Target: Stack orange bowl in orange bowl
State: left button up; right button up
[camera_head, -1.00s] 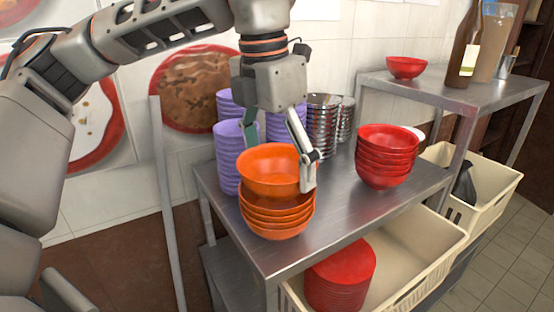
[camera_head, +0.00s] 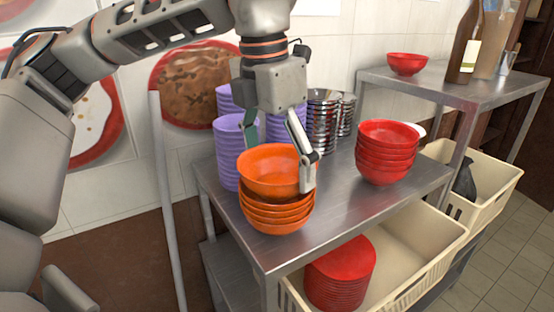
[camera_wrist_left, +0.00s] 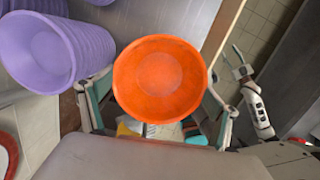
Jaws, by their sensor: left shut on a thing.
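My left gripper (camera_head: 277,168) is shut on an orange bowl (camera_head: 270,180), with one finger at its right side. The held bowl is upright and sits directly over a stack of several orange bowls (camera_head: 275,220) at the table's front left corner. Its lower part overlaps the stack's top in the head view, and I cannot tell whether it rests fully inside. In the left wrist view the held orange bowl (camera_wrist_left: 160,78) fills the middle between the fingers and hides the stack. A jointed gripper part of mine (camera_wrist_left: 250,95) shows at the right there; its jaw state is unclear.
The steel table (camera_head: 330,215) also bears purple bowl stacks (camera_head: 228,155), metal bowl stacks (camera_head: 322,120) behind, and a red bowl stack (camera_head: 385,155) at right. Bare tabletop lies between the orange and red stacks.

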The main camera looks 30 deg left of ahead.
pick_arm(q)
jog(key=o, duration=1)
jog(key=shift+c, duration=0.2)
notch_tip(320, 180, up, 12)
jog(key=s, duration=0.1)
jog(key=shift+s+a, duration=0.15)
jog(key=shift+a, duration=0.1)
